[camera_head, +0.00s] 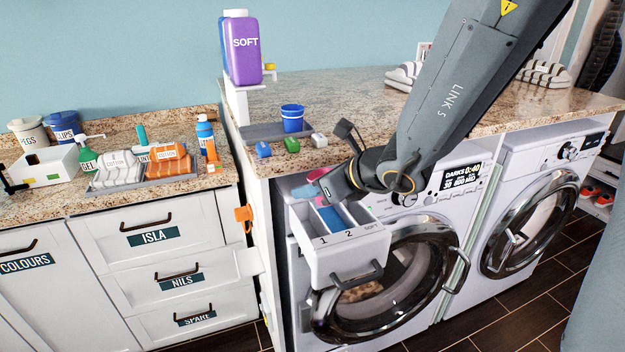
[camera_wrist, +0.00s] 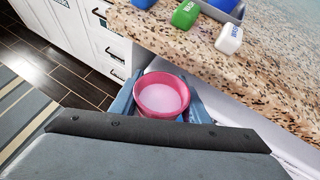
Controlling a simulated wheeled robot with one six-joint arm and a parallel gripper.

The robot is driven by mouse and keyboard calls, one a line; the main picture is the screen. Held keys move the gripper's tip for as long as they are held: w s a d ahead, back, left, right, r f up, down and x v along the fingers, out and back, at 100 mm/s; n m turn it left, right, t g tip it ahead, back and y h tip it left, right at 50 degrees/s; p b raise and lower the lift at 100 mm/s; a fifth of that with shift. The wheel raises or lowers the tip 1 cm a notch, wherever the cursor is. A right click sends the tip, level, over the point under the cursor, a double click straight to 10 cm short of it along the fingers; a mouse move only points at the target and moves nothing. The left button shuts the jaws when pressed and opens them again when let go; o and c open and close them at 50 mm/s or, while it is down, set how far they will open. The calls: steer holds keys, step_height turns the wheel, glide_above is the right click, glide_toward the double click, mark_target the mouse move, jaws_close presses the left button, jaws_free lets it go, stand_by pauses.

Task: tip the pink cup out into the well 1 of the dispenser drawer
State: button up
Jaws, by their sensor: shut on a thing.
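The pink cup (camera_wrist: 163,98) is between the two blue-grey fingers of my gripper (camera_wrist: 160,106), and its open mouth faces the wrist camera. A pale pink fill shows inside it. In the head view the cup (camera_head: 305,191) is partly hidden behind my gripper (camera_head: 318,186), above the back left of the dispenser drawer (camera_head: 345,262). The drawer is pulled out of the left washer. Blue shows inside the drawer, and my gripper hides part of the wells.
A granite counter edge (camera_head: 275,168) lies just behind the drawer, with blue, green and white small blocks and a blue cup (camera_head: 292,118) on it. An orange clip-like item (camera_head: 244,217) hangs at the left. The drawer handle (camera_head: 358,277) juts forward over the washer door.

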steer(key=shift+s+d+f+n+g+h+p, duration=0.15)
steer(key=shift+g+h+p, duration=0.35)
steer(key=shift+p, duration=0.65)
steer(key=shift+s+d+f+n+g+h+p, duration=0.1)
steer(key=shift+d+f+n+g+h+p, duration=0.15)
steer(key=shift+h+p, duration=0.65)
steer(key=g+h+p, duration=0.1)
steer(key=p, duration=0.1)
steer(key=g+h+p, duration=0.1)
steer(key=p, duration=0.1)
steer(key=shift+s+d+f+n, duration=0.15)
steer(key=shift+d+f+n, duration=0.15)
steer(key=shift+f, duration=0.1)
steer(key=shift+s+f+g+h+p, duration=0.1)
steer(key=shift+g+h+p, duration=0.25)
steer(key=shift+h+p, duration=0.4)
steer(key=h, duration=0.1)
steer(key=f+g+h+b, duration=0.1)
steer(key=h, duration=0.1)
steer(key=shift+d+n, duration=0.35)
steer(key=shift+n, duration=0.05)
steer(key=shift+s+d+r+g+h+p, duration=0.1)
steer(key=shift+s+r+g+h+p, duration=0.1)
steer(key=shift+r+g+h+p, duration=0.35)
steer(key=shift+f+p, duration=0.1)
steer(key=shift+p, duration=0.3)
steer(key=shift+r+n+g+h+p, duration=0.2)
steer(key=shift+n+g+h+p, duration=0.25)
steer(key=shift+p, duration=0.55)
